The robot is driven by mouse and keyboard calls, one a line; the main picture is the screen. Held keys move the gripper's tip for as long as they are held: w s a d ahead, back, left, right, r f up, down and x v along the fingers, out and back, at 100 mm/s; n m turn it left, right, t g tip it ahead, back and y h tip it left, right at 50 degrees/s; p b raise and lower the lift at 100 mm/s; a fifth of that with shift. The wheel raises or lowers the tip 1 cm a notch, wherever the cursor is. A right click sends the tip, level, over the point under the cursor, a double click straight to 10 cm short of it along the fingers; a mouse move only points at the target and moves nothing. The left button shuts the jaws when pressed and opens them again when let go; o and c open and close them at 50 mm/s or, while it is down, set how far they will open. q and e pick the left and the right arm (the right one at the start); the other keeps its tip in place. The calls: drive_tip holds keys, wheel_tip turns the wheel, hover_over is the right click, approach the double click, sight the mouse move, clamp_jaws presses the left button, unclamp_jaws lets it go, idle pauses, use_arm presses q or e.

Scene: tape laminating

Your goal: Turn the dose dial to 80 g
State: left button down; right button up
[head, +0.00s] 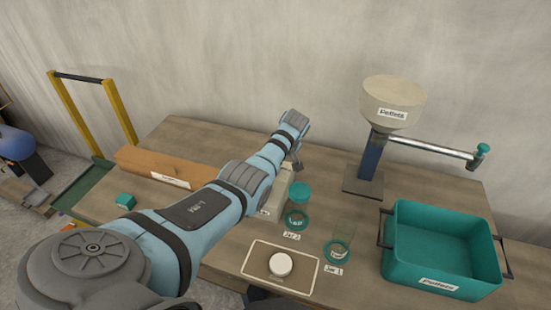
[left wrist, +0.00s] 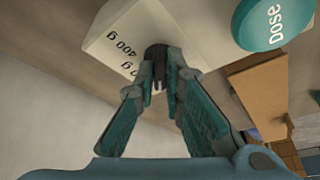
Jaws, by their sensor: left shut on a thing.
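A cream dispenser box (left wrist: 140,30) fills the top of the left wrist view, with "400 g" printed on its face and a second marking partly hidden. A dark dial knob (left wrist: 156,51) sticks out of that face. My left gripper (left wrist: 159,75) is shut on the knob, its two fingers meeting around it. The dial's pointer and the 80 g mark cannot be made out. A teal round part marked "Dose" (left wrist: 272,22) is beside the box. In the head view the box (head: 276,205) is mostly hidden behind my left arm. My right gripper is not in view.
A pellet hopper (head: 393,100) on a blue post stands at the back right. A teal pellet crate (head: 440,275) is at the right. Teal rings with jar labels (head: 296,220) and a tray (head: 255,265) with a white disc (head: 280,264) lie in front. A wooden block (head: 150,165) lies left.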

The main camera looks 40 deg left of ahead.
use_arm(q)
drive_tip(key=m+p, duration=0.1)
drive_tip(key=p, duration=0.1)
drive_tip(key=m+t+p, duration=0.1)
drive_tip(key=p, duration=0.1)
drive_tip(key=m+h+p, duration=0.1)
drive_tip(key=m, duration=0.1)
drive_tip(key=shift+s+a+r+p, duration=0.1)
drive_tip(key=shift+s+r+p, duration=0.1)
drive_tip(key=shift+r+p, duration=0.15)
drive_tip(key=shift+f+m+t+p, duration=0.1)
drive_tip(key=shift+m+t+p, duration=0.2)
drive_tip(key=shift+m+p, duration=0.25)
drive_tip(key=shift+a+f+m+t+h+p, duration=0.15)
drive_tip(key=shift+m+t+h+p, duration=0.25)
drive_tip(key=shift+m, duration=0.85)
drive_tip(key=shift+s+m+h, duration=0.1)
drive_tip(key=shift+m+h, duration=0.4)
drive_tip(key=shift+m, duration=0.7)
drive_tip(key=shift+f, duration=0.1)
drive_tip(key=c, duration=1.7)
unclamp_jaws()
